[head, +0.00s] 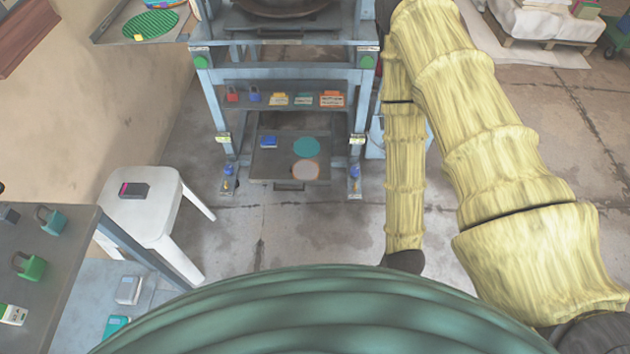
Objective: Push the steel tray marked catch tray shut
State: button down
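A steel tray (262,169) sits low in the blue press frame, near the floor. It is slid out toward me, with a handle (290,187) on its front edge. A blue item (268,142), a teal disc (306,147) and a pale orange-rimmed disc (305,170) lie on it. I cannot read any marking on it. My yellow-sleeved arm comes down right of the press and ends in a dark part (403,262), apart from the tray. My gripper itself is not seen; the green curved surface at the bottom hides what lies below.
The press legs, with a blue padlock (229,179) at the left, flank the tray. A shelf (290,88) with several tags and padlocks is above it. A white stool (145,212) and a grey table (40,260) stand left. The floor before the tray is clear.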

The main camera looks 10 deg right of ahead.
aim_at(268, 165)
jog(key=z, duration=0.05)
jog(key=k, duration=1.05)
jog(key=u, duration=0.85)
jog(key=i, duration=1.25)
jog(key=z, duration=0.1)
